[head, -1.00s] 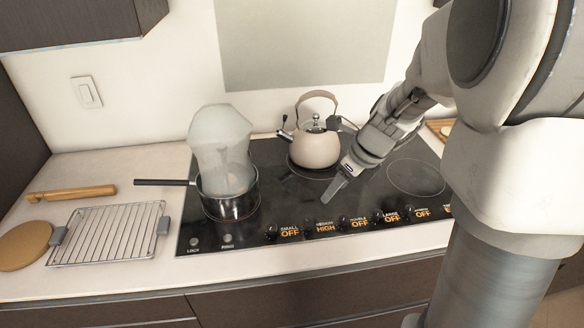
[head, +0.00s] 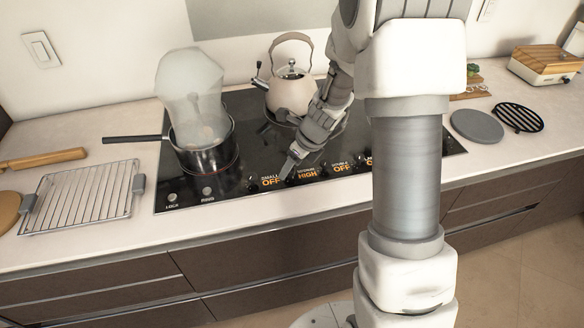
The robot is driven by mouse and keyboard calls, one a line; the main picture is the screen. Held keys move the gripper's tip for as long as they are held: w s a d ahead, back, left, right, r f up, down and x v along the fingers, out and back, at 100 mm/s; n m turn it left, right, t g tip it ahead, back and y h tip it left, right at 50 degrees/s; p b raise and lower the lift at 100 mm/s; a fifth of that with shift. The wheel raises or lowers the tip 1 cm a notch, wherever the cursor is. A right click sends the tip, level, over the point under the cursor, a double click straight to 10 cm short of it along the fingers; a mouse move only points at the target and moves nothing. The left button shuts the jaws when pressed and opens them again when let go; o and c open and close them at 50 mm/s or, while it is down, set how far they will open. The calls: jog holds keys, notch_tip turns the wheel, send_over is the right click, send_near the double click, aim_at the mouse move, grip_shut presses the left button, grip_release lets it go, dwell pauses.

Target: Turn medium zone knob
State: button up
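The cooktop's control row shows several labelled zones. The medium zone label (head: 307,174) reads HIGH in orange. The medium zone knob (head: 291,180) is a small dark knob just left of that label, partly hidden by my fingertips. My gripper (head: 288,170) points down and to the left, with its tips at or just above this knob. I cannot tell whether they touch it. The fingers overlap in this view, so their opening is unclear. The small zone label (head: 269,182) to the left reads OFF, and so does the double zone label (head: 340,168) to the right.
A black-handled pot (head: 203,158) with a pale translucent object in it stands on the left of the cooktop. A kettle (head: 292,92) stands behind my gripper. A wire rack (head: 82,197) lies on the left counter. A grey disc (head: 477,126) lies on the right counter.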

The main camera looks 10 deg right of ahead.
jog(key=shift+w+f, duration=0.1)
jog(key=shift+f, duration=0.1)
grip_shut()
dwell(0.3)
